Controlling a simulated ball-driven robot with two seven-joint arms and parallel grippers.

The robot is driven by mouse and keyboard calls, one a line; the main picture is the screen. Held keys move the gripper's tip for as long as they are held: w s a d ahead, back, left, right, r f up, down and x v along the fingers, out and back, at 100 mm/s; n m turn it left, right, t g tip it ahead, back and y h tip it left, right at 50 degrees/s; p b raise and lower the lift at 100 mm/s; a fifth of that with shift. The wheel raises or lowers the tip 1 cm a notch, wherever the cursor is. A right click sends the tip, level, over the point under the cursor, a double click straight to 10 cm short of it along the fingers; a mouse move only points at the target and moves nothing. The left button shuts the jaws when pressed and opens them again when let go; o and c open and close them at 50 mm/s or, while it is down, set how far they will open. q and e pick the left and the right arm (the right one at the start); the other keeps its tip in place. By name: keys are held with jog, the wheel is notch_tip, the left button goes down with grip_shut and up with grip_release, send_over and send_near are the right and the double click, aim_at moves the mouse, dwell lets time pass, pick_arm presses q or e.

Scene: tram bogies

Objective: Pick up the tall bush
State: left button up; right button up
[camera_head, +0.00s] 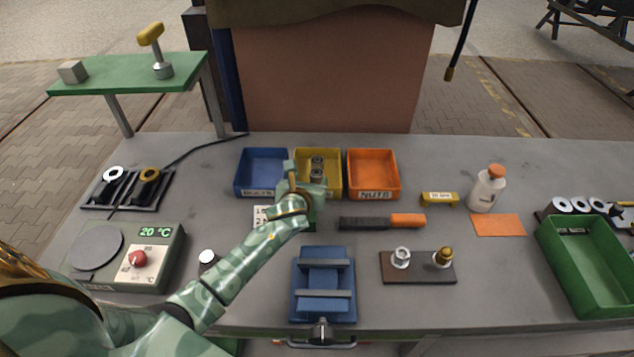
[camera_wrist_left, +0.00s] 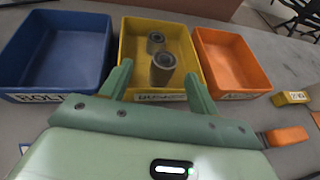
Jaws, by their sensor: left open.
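Two grey metal bushes stand upright in the yellow bin (camera_head: 333,155). In the left wrist view, the nearer bush (camera_wrist_left: 163,72) looks taller and the farther bush (camera_wrist_left: 156,42) looks shorter. My left gripper (camera_head: 306,181) is open and empty at the bin's front edge. In the left wrist view its two fingers (camera_wrist_left: 159,80) appear on either side of the nearer bush, apart from it. My right gripper is not in view.
A blue bin (camera_head: 263,165) and an orange bin (camera_head: 373,172) flank the yellow bin closely. A file with an orange handle (camera_head: 407,220), a blue vise (camera_head: 323,283) and a brown block with fittings (camera_head: 418,270) lie in front. A white bottle (camera_head: 487,190) stands right.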

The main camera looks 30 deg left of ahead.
aim_at(316, 174)
pick_arm(q)
jog(key=x, duration=0.1)
jog(key=b+x, duration=0.1)
jog(key=x, duration=0.1)
jog(key=d+b+x, duration=0.1)
jog(key=x, duration=0.1)
jog(key=shift+f, duration=0.2)
jog(key=shift+w+a, duration=0.1)
jog(key=shift+w, duration=0.1)
jog(key=shift+s+r, duration=0.1)
jog(key=shift+r, duration=0.05)
jog(key=c, duration=1.3)
jog(key=shift+o, duration=0.2)
